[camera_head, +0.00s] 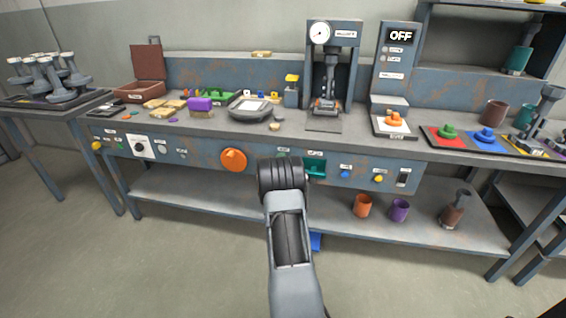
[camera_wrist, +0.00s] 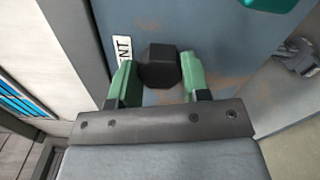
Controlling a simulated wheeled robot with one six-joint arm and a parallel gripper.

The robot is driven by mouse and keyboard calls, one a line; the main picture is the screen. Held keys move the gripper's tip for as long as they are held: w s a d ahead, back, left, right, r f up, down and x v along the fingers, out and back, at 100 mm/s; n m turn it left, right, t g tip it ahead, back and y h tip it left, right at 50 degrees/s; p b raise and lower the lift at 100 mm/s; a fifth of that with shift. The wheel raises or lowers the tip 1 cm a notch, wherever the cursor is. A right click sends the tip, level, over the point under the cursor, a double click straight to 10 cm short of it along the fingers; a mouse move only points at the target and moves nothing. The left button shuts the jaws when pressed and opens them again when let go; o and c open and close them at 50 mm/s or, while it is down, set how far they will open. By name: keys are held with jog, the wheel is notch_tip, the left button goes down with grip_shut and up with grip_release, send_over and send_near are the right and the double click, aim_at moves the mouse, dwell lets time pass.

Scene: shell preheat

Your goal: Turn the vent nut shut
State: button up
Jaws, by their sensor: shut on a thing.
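The vent nut (camera_wrist: 160,62) is a dark, six-sided nut on the blue-grey panel in the wrist view. A white label (camera_wrist: 122,46) beside it shows the letters NT; the rest is cut off by the finger. My gripper (camera_wrist: 158,76) has its green fingers on either side of the nut and is shut on it. In the head view my arm hides the nut and the gripper fingers.
In the head view the bench front (camera_head: 205,158) carries an orange knob (camera_head: 233,160) left of my arm and a teal part (camera_head: 315,166) right of it. Orange (camera_head: 362,206) and purple (camera_head: 399,210) cups stand on the lower shelf. A display reads OFF (camera_head: 401,36).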

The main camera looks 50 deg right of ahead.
jog(key=shift+w, duration=0.1)
jog(key=o, duration=0.7)
jog(key=shift+a, duration=0.1)
jog(key=shift+o, duration=1.2)
jog(key=p+v, duration=0.1)
jog(key=v, duration=1.2)
jog(key=shift+s+a+p, duration=0.25)
jog(key=shift+p, duration=0.15)
